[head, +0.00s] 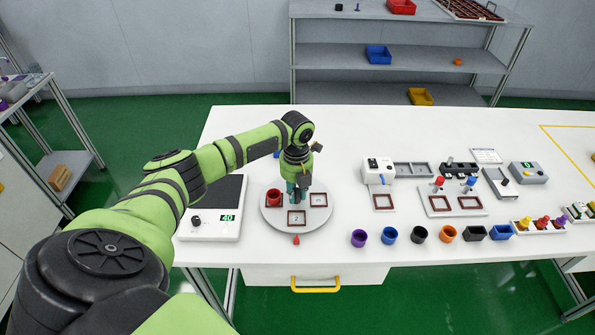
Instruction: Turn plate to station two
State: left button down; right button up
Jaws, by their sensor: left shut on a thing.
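The round grey plate (272,222) lies on the white table near its front edge. It bears square brown-framed stations; a red pot (274,197) sits in the left one. The front station (297,217) shows a mark, perhaps a digit, and the right station (319,199) looks empty. A small red pointer (296,240) is on the table just in front of the plate. My left gripper (297,198) points down at the plate's middle. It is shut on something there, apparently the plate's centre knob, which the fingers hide. My right gripper is not in view.
A scale (210,222) reading 40 stands left of the plate. The table behind is mostly clear.

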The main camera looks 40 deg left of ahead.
aim_at(296, 190)
pick_arm(q)
jog(key=shift+w+r, duration=0.15)
jog(key=c, duration=1)
grip_release()
jog(key=shift+c, duration=0.2)
notch_tip(296, 190, up, 12)
